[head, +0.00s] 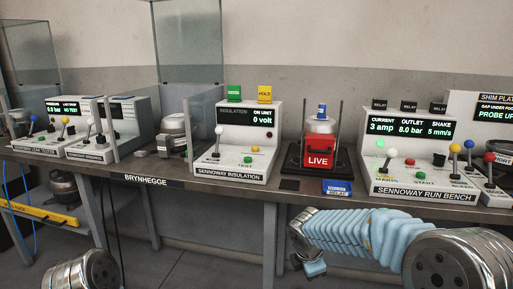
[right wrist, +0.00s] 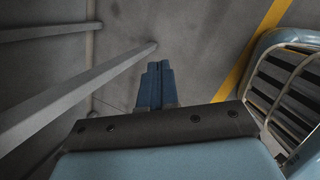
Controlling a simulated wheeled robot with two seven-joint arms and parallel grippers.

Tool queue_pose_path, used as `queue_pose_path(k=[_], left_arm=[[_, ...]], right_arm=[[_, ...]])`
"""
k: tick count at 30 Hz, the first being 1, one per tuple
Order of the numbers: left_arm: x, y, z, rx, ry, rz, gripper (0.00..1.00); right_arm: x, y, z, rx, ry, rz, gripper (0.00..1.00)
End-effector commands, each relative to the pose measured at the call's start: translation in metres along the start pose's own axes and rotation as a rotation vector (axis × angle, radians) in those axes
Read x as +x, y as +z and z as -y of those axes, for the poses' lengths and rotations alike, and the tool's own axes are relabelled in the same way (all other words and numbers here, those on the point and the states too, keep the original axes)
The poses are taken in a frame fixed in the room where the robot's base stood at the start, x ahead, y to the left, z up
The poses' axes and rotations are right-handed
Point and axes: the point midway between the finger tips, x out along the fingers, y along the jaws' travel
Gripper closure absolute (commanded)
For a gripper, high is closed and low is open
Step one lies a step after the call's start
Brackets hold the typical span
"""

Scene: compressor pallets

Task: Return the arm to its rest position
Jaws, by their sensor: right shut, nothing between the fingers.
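My right arm (head: 350,232) comes in from the lower right of the head view, in a pale blue pleated sleeve. Its gripper (head: 310,267) hangs below the front edge of the bench, apart from everything on it. In the right wrist view the two dark blue fingers (right wrist: 157,68) are together with nothing between them, above grey floor. Of my left arm only a metal joint (head: 85,272) shows at the lower left; its gripper is out of view.
The long bench (head: 225,188) carries the insulation station (head: 240,140), a red "LIVE" unit (head: 320,150) and the run bench (head: 410,150). Bench legs (head: 270,235) stand below. The right wrist view shows grey beams (right wrist: 75,85), a yellow floor line (right wrist: 255,45) and a blue slatted frame (right wrist: 290,80).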

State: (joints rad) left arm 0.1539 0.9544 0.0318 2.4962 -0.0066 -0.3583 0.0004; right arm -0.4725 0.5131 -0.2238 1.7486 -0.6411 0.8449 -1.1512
Motion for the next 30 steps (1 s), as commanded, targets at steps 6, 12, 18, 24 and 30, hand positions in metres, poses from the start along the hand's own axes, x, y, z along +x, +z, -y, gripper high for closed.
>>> queue_pose_path(k=[6, 12, 18, 24, 30], left_arm=[[0.0, 0.0, 0.0, 0.0, 0.0, 0.0, 1.0], [0.0, 0.0, 0.0, 0.0, 0.0, 0.0, 1.0], [0.0, 0.0, 0.0, 0.0, 0.0, 0.0, 1.0], [0.0, 0.0, 0.0, 0.0, 0.0, 0.0, 1.0], [0.0, 0.0, 0.0, 0.0, 0.0, 0.0, 1.0]], right_arm=[[0.14, -0.083, 0.115, 0.636, -0.236, -0.294, 1.0], [0.195, -0.14, 0.234, 1.425, -0.506, -0.369, 1.0], [0.2, -0.156, 0.294, 1.89, -0.628, -0.299, 1.0], [0.2, -0.156, 0.299, 1.947, -0.635, -0.287, 1.0], [0.2, -0.156, 0.298, 1.943, -0.633, -0.288, 1.0]])
